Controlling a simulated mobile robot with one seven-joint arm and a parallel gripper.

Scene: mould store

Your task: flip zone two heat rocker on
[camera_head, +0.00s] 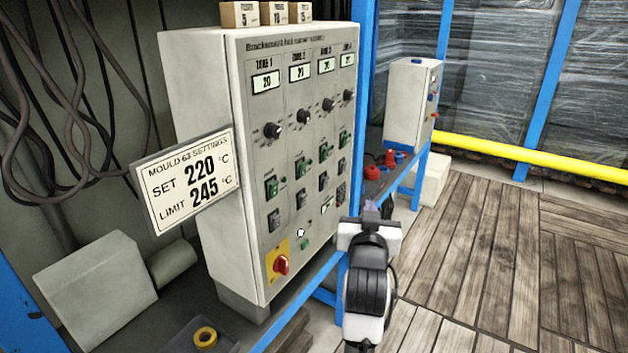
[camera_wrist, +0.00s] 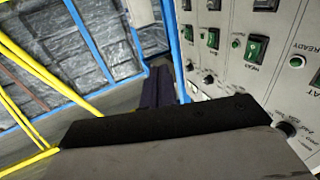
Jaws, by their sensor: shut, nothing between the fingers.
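The grey control cabinet (camera_head: 240,80) has several zone columns. In the zone two column, a green-lit rocker (camera_head: 301,167) sits below the knob, with a dark rocker (camera_head: 301,199) under it. Their labels are too small to read, and I cannot tell their tilt. In the wrist view a green rocker (camera_wrist: 256,48) has a label reading HEAT; I cannot tell its zone. My gripper (camera_head: 371,208) is at the right of the cabinet face, apart from the zone two rockers. Its dark fingers (camera_wrist: 160,88) are shut and empty in the wrist view.
A settings card (camera_head: 187,180) juts from the cabinet's left side. A red rotary switch (camera_head: 281,264) is low on the panel. A smaller cabinet (camera_head: 408,100) and red items (camera_head: 372,172) stand behind my gripper. Blue frame posts border the bench. Wooden floor on the right is clear.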

